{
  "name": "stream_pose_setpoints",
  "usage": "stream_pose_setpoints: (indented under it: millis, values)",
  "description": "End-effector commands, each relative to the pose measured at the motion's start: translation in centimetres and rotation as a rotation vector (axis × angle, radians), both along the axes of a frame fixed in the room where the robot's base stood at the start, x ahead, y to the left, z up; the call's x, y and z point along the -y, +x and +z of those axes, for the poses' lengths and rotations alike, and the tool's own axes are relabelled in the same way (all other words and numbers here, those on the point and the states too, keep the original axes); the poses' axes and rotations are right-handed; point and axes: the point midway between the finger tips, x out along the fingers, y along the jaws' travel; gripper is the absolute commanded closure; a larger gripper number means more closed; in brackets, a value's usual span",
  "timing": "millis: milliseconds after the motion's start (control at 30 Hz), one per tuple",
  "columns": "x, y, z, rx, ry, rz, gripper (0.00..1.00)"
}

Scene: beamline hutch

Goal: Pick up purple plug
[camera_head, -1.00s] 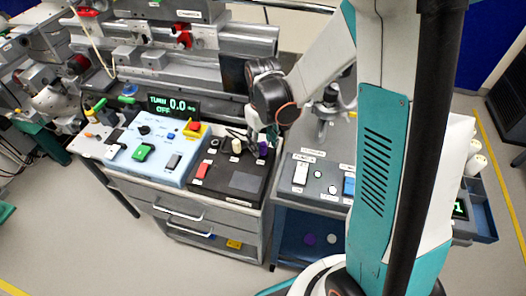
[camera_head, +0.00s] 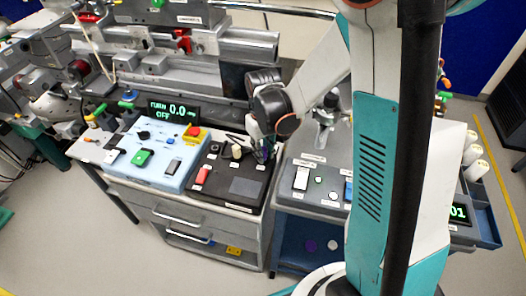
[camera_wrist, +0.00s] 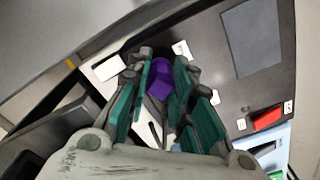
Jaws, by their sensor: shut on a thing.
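The purple plug (camera_wrist: 160,79) shows in the wrist view between the teal fingers of my gripper (camera_wrist: 163,90). My gripper is shut on it. In the head view my gripper (camera_head: 262,148) points down at the back right corner of the black panel (camera_head: 238,212). The purple plug (camera_head: 263,155) is only a small patch there, mostly hidden by the fingers. I cannot tell whether the plug still touches the panel.
A cream knob (camera_head: 236,152) and a red switch (camera_head: 203,174) sit on the black panel. The blue panel (camera_head: 150,165) with a green-lettered display (camera_head: 172,110) is to the left. A grey panel with a white switch (camera_head: 301,178) is to the right.

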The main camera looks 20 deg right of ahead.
Motion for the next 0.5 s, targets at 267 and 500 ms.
stream_pose_setpoints:
  millis: [267,500]
  values:
    - [0.0,0.0,3.5,0.0,0.0,0.0,1.0]
    - [0.0,-0.1,10.0,0.0,0.0,0.0,1.0]
